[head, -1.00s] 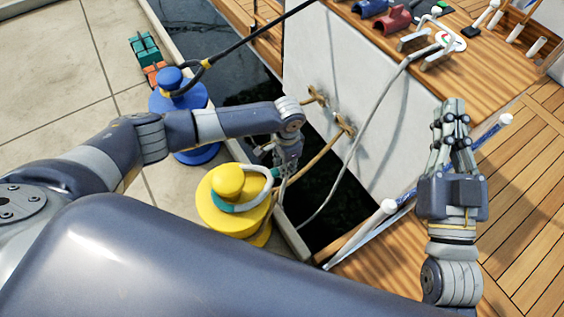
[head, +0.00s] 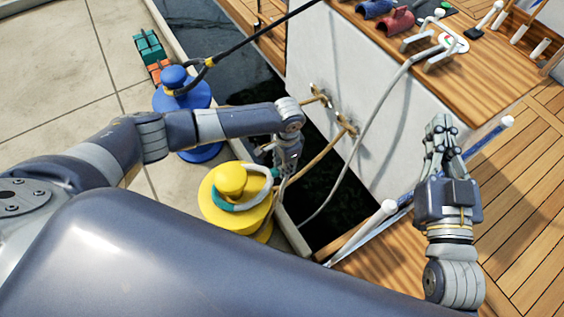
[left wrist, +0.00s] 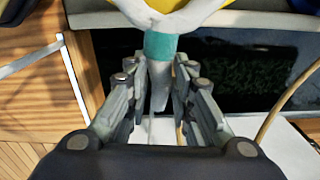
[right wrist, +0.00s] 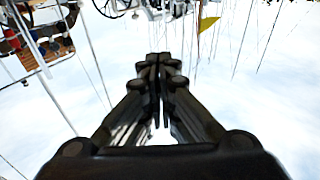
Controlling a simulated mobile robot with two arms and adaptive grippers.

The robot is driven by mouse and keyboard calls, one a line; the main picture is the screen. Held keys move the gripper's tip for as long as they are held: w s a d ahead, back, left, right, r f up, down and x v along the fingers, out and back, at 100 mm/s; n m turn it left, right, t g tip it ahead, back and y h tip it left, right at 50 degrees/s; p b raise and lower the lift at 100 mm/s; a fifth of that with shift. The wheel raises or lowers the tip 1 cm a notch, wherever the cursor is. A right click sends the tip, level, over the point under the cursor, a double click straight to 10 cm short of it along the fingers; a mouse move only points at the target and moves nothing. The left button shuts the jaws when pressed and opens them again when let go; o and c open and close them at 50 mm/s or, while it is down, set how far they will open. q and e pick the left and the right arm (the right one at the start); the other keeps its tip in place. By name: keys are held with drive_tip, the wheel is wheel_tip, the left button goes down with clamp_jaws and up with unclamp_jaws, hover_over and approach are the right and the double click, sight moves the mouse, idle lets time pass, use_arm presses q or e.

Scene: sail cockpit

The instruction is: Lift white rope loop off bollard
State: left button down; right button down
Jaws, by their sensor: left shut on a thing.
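The white rope loop (head: 246,207) lies around the knob of the yellow bollard (head: 214,211) in the head view, with teal bands on the rope. In the left wrist view the rope (left wrist: 190,14) comes down from the yellow bollard (left wrist: 165,4) to a teal band (left wrist: 160,45) and its tail runs between my left fingers. My left gripper (left wrist: 160,92) is shut on the rope, beside the bollard over the dock edge; in the head view (head: 285,172) its fingers are partly hidden. My right gripper (head: 438,125) is shut and empty, raised over the deck; it also shows in the right wrist view (right wrist: 160,62).
A blue bollard (head: 178,105) with a black rope stands behind on the dock. Dark water (head: 335,190) lies between dock and white hull (head: 375,120). A grey rope (head: 375,105) hangs from a cleat (head: 436,45). White-capped rails (head: 388,208) stand near my right arm.

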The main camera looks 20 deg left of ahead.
wheel_tip(320, 180, down, 9)
drive_tip(key=s+d+g+h+p, duration=0.1)
drive_tip(key=d+g, duration=0.1)
drive_tip(key=g, duration=0.3)
drive_tip(key=shift+s+h+p, duration=0.25)
drive_tip(key=shift+h+p, duration=0.15)
idle(1.1)
